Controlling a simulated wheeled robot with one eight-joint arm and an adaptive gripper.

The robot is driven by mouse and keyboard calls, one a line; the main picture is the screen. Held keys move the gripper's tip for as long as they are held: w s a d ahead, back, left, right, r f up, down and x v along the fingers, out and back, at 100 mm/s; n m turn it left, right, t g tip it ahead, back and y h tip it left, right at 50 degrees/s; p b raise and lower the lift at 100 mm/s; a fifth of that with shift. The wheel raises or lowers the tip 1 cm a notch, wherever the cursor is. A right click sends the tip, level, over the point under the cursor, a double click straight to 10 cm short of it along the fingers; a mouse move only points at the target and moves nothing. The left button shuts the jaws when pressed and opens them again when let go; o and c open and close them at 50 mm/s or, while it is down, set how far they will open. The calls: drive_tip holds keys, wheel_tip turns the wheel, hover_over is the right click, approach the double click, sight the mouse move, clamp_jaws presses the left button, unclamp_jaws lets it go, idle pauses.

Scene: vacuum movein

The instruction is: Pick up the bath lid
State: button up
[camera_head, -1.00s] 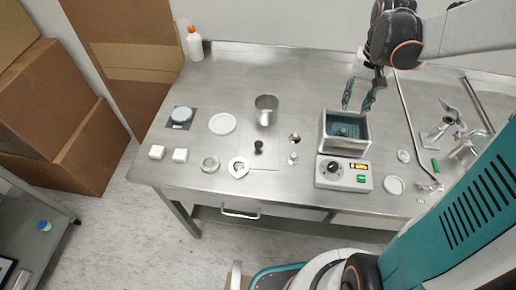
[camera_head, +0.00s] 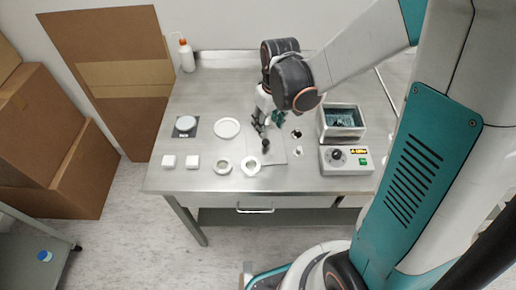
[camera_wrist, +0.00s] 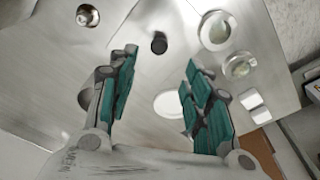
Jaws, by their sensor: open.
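The bath lid (camera_head: 277,153) looks like a thin, flat steel plate lying on the table, hard to tell from the tabletop, with a black knob (camera_head: 265,147) standing on it. In the wrist view the lid (camera_wrist: 160,20) and its knob (camera_wrist: 159,43) lie ahead of my fingers. My gripper (camera_head: 268,122) is just behind the knob and above the table. In the wrist view my gripper (camera_wrist: 160,62) is open and empty, and the knob lines up with the gap between its fingertips. The grey bath (camera_head: 341,121) stands uncovered to the right, teal inside.
A control box (camera_head: 346,160) sits in front of the bath. A white ring (camera_head: 251,165), a round dish (camera_head: 222,165) and two white blocks (camera_head: 181,161) lie to the left. A white disc (camera_head: 227,128) and a scale (camera_head: 185,126) are behind them. Small metal pieces (camera_head: 297,135) lie right.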

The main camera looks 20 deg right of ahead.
drive_tip(key=b, duration=0.1)
hover_over(266, 141)
drive_tip(key=f, duration=0.5)
drive_tip(key=shift+s+a, duration=0.1)
drive_tip(key=shift+s, duration=0.25)
drive_tip(key=f, duration=0.1)
drive_tip(key=f+b, duration=0.1)
drive_tip(key=f, duration=0.1)
drive_tip(key=f+b, duration=0.1)
drive_tip(key=f, duration=0.1)
drive_tip(key=shift+w, duration=0.25)
clamp_jaws()
